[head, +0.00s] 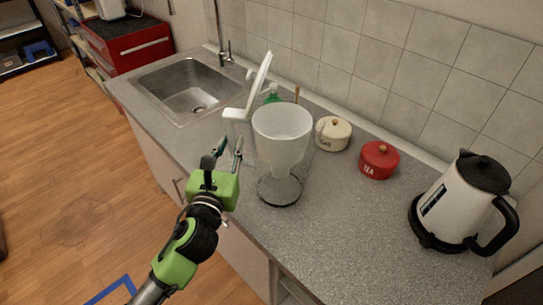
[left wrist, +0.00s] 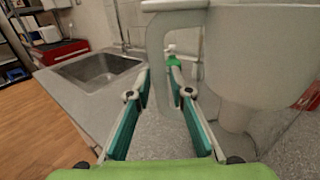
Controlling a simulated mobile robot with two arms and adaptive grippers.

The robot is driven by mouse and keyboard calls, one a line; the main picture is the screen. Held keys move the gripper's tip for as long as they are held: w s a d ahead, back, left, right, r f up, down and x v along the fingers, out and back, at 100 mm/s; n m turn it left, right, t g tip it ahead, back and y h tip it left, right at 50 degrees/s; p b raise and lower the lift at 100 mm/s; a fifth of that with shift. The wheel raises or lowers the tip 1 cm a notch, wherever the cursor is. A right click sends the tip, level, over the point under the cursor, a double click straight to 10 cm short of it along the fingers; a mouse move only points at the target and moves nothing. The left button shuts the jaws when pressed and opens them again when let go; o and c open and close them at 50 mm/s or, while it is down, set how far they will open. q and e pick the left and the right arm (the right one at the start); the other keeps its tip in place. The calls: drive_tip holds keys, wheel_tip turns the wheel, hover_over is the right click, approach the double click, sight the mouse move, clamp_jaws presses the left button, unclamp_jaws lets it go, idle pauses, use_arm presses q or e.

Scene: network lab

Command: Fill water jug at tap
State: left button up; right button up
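The water jug has a white inner funnel (head: 283,138) and a clear lower body (head: 280,192). It stands upright on the grey counter, and its white lid (head: 259,84) is tilted up. The sink (head: 188,90) and its tap (head: 222,45) are at the far left of the counter. My left gripper (head: 228,150) is open at the jug's left side. In the left wrist view, its fingers (left wrist: 162,82) are spread with the pale jug handle (left wrist: 156,60) between them; contact cannot be told. The right gripper is not in view.
A cream pot (head: 333,135), a red tea pot (head: 379,160) and a white-and-black kettle (head: 462,205) stand right of the jug. A green bottle (head: 272,94) is behind it. The counter front between jug and kettle is clear. A tiled wall bounds the back.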

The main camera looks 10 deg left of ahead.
use_arm(q)
clamp_jaws()
drive_tip(key=shift+r, duration=0.1)
drive_tip(key=shift+r, duration=0.15)
